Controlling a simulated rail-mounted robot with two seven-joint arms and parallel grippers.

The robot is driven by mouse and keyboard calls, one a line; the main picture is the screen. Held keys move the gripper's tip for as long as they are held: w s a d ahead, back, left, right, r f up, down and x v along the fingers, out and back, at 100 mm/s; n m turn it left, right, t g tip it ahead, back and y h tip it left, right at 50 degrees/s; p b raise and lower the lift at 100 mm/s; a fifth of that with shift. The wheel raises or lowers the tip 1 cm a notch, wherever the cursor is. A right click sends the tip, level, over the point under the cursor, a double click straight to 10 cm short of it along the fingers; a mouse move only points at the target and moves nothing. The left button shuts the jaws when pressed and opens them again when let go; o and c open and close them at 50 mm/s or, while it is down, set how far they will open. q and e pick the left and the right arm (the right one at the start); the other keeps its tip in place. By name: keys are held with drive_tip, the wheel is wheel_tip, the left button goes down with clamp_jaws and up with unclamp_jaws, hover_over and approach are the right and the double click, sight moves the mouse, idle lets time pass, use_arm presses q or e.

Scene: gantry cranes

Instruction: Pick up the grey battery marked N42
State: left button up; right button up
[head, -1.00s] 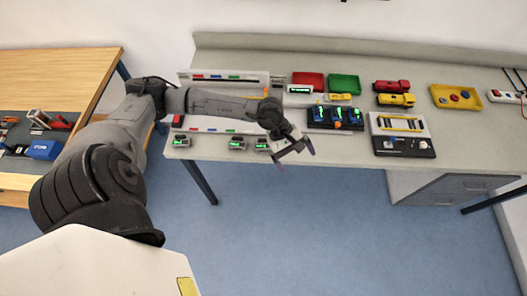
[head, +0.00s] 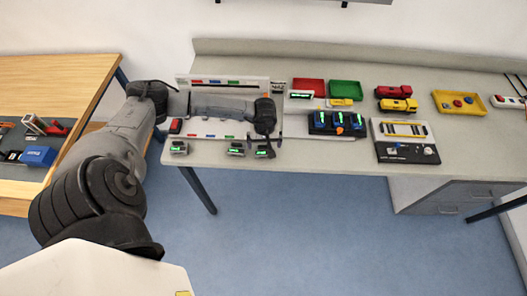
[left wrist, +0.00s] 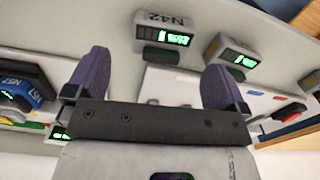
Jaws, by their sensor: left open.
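The grey battery marked N42 (left wrist: 166,34) lies near the table's front edge in the left wrist view, its green display lit. In the head view it appears to be the rightmost of the front grey batteries (head: 264,153), partly hidden by my gripper. My left gripper (head: 268,138) is over that spot, pointing down. In the left wrist view its two purple fingers (left wrist: 157,65) are spread, with nothing between them. The battery is beyond the fingertips and not held. My right gripper is not in view.
Two similar grey batteries (head: 236,149) (head: 179,148) lie to the left. A charger with blue batteries (head: 336,122) stands to the right, with a black-and-white panel (head: 405,141) beyond. Red (head: 308,85) and green (head: 345,88) trays are behind.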

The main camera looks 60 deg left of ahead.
sight(263, 150)
use_arm(q)
drive_tip(key=shift+s+f+p, duration=0.15)
drive_tip(key=shift+f+p, duration=0.2)
drive_tip(key=shift+f, duration=2.55)
drive_tip(key=c, duration=1)
drive_tip(key=shift+r, duration=0.1)
drive_tip(key=shift+c, duration=0.2)
